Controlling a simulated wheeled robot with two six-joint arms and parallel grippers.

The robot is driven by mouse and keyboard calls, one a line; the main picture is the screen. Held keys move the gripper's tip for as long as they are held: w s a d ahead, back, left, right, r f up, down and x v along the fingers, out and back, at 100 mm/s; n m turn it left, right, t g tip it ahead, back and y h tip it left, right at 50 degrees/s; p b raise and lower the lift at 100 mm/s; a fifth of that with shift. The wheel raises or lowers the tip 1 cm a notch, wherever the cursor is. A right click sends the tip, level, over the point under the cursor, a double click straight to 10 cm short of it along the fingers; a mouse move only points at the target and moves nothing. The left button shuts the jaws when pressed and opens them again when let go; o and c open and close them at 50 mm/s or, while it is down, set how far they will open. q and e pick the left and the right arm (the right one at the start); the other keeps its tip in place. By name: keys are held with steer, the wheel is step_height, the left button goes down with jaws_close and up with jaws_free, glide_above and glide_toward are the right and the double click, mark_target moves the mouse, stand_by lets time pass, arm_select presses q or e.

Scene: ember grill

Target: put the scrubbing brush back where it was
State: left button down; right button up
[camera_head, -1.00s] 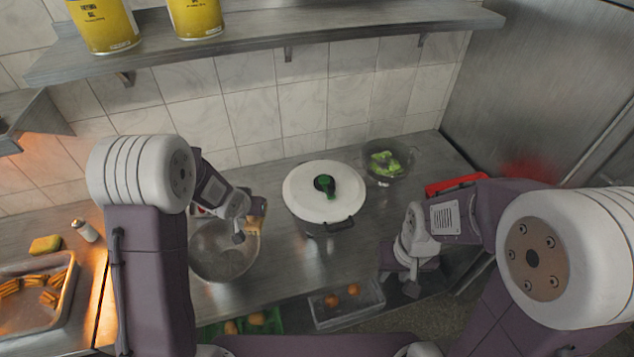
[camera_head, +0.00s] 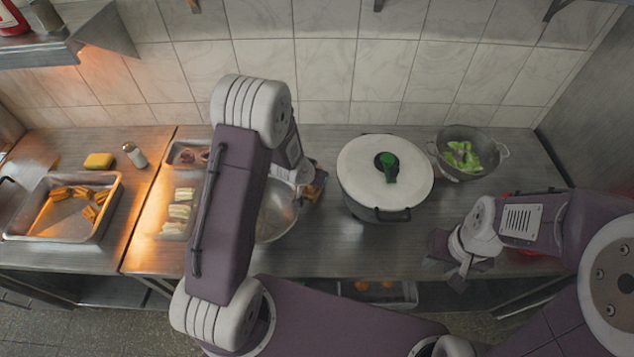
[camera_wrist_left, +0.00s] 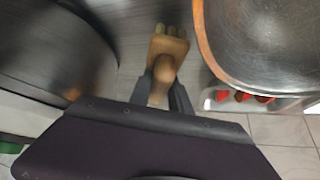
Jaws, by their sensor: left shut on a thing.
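The scrubbing brush (camera_wrist_left: 168,52), with a wooden handle and a pale bristle end, is in the jaws of my left gripper (camera_wrist_left: 163,90). In the left wrist view it is over the grey counter between the pot and the metal bowl. In the head view the brush (camera_head: 318,186) is partly hidden by my left gripper (camera_head: 306,188), beside the bowl's right side. I cannot tell whether it touches the counter. My right gripper (camera_head: 444,272) is empty, its fingers apart, over the counter's front edge at the right.
The metal bowl (camera_head: 277,222) is partly behind my left arm. A white-lidded pot (camera_head: 384,205) stands right of the brush. A colander (camera_head: 483,143) with green vegetables stands behind right. Food trays (camera_head: 103,234) are at the left. Clear counter lies in front of the pot.

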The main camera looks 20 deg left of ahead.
arm_select(q)
steer(key=shift+s+f, duration=0.35)
steer(key=shift+f, duration=0.5)
steer(key=shift+w+f, duration=0.2)
steer(key=shift+w, duration=0.1)
steer(key=c, duration=1.2)
jaws_free()
steer(key=shift+s, duration=0.2)
steer(key=shift+r, duration=0.25)
steer(key=v, duration=1.2)
